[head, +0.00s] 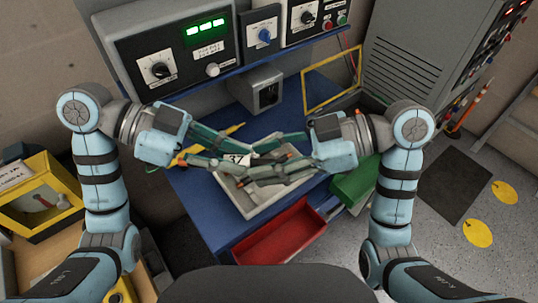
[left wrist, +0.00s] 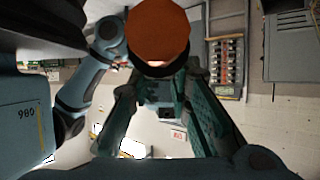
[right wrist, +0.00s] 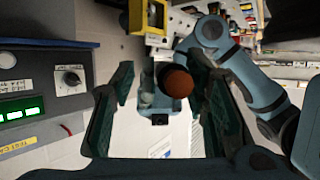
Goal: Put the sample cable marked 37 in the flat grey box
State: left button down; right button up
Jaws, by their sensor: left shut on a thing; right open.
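The flat grey box (head: 250,212) stands open on the blue bench, below both grippers. My left gripper (head: 244,155) is shut on a dark cable piece above the box. A white tag reading 37 (head: 237,158) shows at its fingers. The cable's round orange-brown end (left wrist: 160,25) is large in the left wrist view. In the right wrist view the same round end (right wrist: 176,82) shows between the spread fingers of my right gripper (right wrist: 160,85). My right gripper is open, and I cannot tell whether it touches the cable. The fingers hide much of the box's inside.
A red tray (head: 280,238) lies in front of the grey box and a green bin (head: 355,182) to its right. Control panels (head: 170,60) and a yellow frame (head: 333,80) stand behind. A yellow-edged case (head: 38,197) is at the left.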

pick_arm(q)
jog(key=shift+d, duration=0.15)
pick_arm(e)
jog(key=shift+d, duration=0.1)
jog(key=shift+c, duration=1.4)
grip_shut()
pick_arm(q)
jog(key=c, duration=1.4)
grip_release()
